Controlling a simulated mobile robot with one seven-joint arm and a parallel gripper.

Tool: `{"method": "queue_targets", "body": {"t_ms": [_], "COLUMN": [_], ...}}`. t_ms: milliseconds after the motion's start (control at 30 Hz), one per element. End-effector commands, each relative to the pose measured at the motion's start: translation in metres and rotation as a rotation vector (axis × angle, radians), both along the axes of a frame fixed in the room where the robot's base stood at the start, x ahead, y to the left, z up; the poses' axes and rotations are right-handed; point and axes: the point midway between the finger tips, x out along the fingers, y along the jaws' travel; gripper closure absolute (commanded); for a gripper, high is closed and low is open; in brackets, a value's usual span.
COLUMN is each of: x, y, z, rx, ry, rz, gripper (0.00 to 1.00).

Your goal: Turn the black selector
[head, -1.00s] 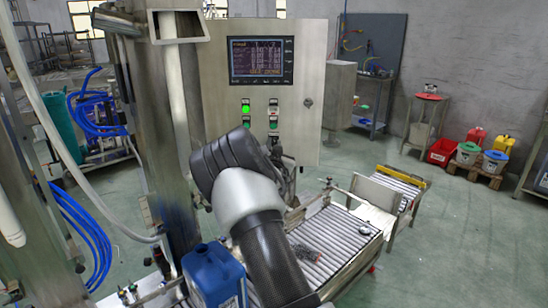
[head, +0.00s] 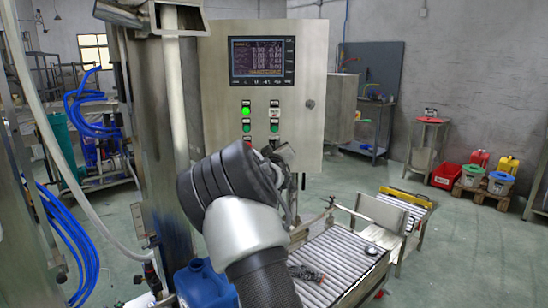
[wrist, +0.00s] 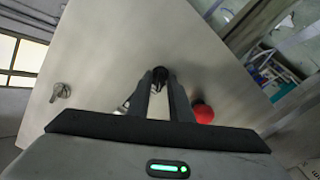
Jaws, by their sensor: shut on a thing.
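The black selector (wrist: 160,73) is a small dark knob on the steel cabinet face, seen at the centre of the wrist view. My gripper (wrist: 161,84) has its two dark fingers close together, one on each side of the knob, shut on it. The fingers cover part of the knob, so the way it points is hard to tell. In the head view my gripper is mostly hidden behind my own arm, low on the control cabinet (head: 222,100), and the selector cannot be made out.
A red button (wrist: 203,113) sits just right of my fingers, and a pale part shows left of them. A metal latch (wrist: 60,91) is further left. Above, the cabinet has a screen (head: 262,61) and a lit green button (head: 246,112). A roller conveyor (head: 345,255) runs below.

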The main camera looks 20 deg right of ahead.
Motion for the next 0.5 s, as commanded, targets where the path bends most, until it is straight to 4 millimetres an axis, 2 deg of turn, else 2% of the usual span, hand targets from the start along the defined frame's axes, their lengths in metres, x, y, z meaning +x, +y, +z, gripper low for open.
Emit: {"method": "queue_targets", "body": {"t_ms": [200, 500], "x": [0.0002, 0.0003], "y": [0.0008, 0.0006], "z": [-0.0032, -0.0014], "rx": [-0.121, -0.202], "ry": [0.053, 0.086], "rz": [0.000, 0.000], "gripper": [1.00, 1.00]}}
